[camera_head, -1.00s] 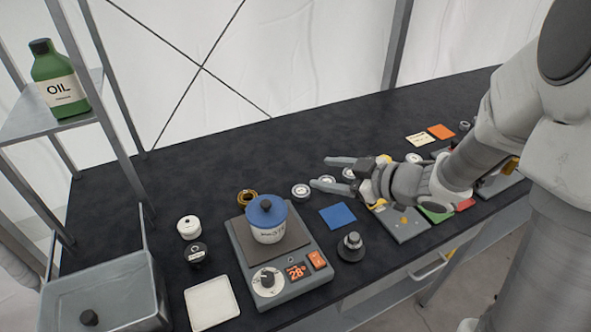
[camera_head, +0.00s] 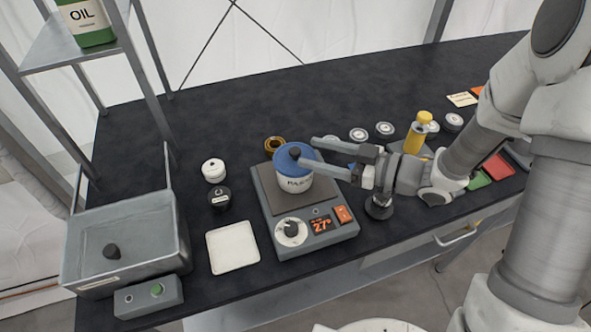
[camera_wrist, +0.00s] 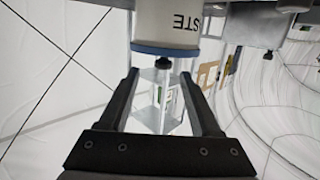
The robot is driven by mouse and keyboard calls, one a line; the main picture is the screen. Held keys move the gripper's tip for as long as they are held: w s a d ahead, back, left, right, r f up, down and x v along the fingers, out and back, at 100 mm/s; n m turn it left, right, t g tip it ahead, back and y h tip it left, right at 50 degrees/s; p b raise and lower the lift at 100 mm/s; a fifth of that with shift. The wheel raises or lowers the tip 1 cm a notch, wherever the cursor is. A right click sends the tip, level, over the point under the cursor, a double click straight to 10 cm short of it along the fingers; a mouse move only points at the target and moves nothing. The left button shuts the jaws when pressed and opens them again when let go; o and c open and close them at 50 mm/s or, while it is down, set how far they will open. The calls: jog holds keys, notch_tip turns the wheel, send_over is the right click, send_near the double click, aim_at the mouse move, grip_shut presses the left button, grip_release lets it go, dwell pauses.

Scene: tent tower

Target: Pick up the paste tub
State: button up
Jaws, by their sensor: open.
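The paste tub (camera_head: 294,184) is a white pot with a blue lid and a dark knob. My gripper (camera_head: 306,149) is open and reaches in from the right at lid height. One finger crosses in front of the lid in the head view; the other is behind it. In the wrist view the tub (camera_wrist: 180,22) appears upside down, its lid rim and knob ahead of and between my open fingertips (camera_wrist: 160,72). I cannot tell whether a finger touches it.
A metal basin (camera_head: 125,240) is at far left. A yellow-topped item (camera_head: 424,118) stands to the right.

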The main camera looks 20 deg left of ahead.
aim_at(282, 153)
jog(key=a, duration=0.3)
jog(key=shift+w+f, duration=0.15)
jog(key=shift+f, duration=0.1)
jog(key=shift+a+f, duration=0.25)
jog(key=shift+a, duration=1.05)
jog(key=shift+a+f, duration=0.25)
jog(key=shift+a, duration=1)
jog(key=shift+c, duration=0.3)
grip_shut()
